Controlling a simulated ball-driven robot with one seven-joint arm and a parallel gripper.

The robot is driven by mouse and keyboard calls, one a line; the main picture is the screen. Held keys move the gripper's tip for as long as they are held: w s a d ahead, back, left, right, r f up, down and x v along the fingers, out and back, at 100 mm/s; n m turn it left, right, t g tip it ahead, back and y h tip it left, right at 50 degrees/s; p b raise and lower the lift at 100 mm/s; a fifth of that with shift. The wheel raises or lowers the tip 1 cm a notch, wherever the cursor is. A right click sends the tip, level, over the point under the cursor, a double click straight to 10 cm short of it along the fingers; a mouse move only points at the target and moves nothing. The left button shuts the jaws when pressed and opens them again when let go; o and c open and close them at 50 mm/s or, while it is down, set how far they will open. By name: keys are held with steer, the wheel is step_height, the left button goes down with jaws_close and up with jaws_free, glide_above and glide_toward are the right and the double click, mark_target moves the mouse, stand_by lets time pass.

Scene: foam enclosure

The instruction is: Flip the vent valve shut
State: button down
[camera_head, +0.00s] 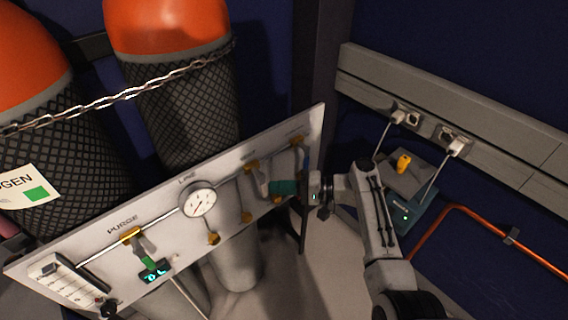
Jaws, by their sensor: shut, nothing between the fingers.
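The pale panel (100,222) carries several yellow valves along a pipe. The vent valve (251,166) appears to be the yellow one right of the round gauge; its label is too small to read surely. A grey lever (262,181) slants down and right from it. My gripper (273,187) reaches in from the right, its teal end beside the lever. It is shut with nothing held. I cannot tell whether it touches the lever, and the fingertips are hard to make out.
The purge valve (131,236) with a green-sleeved lever is at the left. The gauge (199,202) sits mid-panel. Two orange-topped cylinders (180,95) stand behind a chain. A grey box (408,178) with plugged cables and an orange pipe (490,228) are at the right.

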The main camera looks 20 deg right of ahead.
steer(key=shift+s+a+f, duration=0.15)
steer(key=shift+a+f, duration=0.15)
stand_by(0.5)
